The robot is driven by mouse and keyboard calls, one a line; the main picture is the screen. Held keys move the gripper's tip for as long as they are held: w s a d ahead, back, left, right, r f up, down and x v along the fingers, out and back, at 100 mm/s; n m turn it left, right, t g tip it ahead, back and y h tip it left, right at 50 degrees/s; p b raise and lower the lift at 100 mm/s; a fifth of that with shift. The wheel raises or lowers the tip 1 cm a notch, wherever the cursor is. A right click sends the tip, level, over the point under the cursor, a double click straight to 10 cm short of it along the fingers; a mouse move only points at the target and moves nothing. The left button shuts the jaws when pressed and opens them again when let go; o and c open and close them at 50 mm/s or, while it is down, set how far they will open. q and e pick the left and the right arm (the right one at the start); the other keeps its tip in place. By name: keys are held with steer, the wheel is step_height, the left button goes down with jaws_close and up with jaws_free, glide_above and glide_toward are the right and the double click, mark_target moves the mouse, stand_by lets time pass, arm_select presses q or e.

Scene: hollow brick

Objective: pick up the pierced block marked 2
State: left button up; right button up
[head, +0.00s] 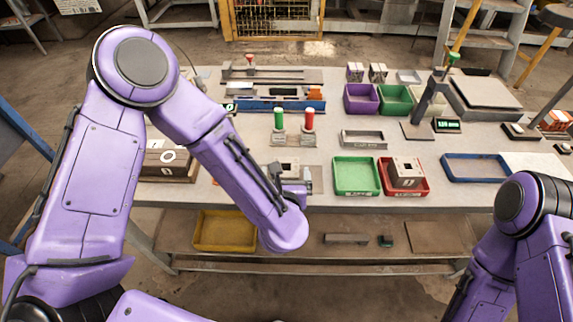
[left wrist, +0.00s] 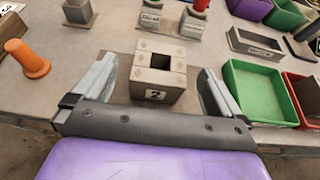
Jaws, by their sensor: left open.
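The pierced block marked 2 (left wrist: 157,83) is a grey-brown hollow block with a square hole in its top and a white label on its near face. It stands upright on the table. In the head view only part of the block (head: 289,164) shows behind my left gripper (head: 300,187). In the left wrist view my left gripper (left wrist: 158,95) is open, with one finger to the left of the block and one to the right. I cannot tell whether the fingers touch it. My right arm shows at the right edge of the head view, but its gripper is out of view.
Right of the block are a green tray (head: 356,190), a red tray (head: 421,188) holding another hollow block (head: 406,172), and a grey tray (head: 363,139).

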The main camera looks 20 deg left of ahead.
mark_target(286, 164)
arm_select(q)
steer(key=p+x, duration=0.2)
steer(key=x, duration=0.4)
steer(key=shift+w+d+p, duration=0.1)
steer(key=shift+w+p, duration=0.05)
steer(key=shift+p, duration=0.15)
steer(key=shift+w+f, duration=0.3)
steer(key=shift+f, duration=0.05)
steer(key=c, duration=1.2)
steer(key=shift+r, duration=0.1)
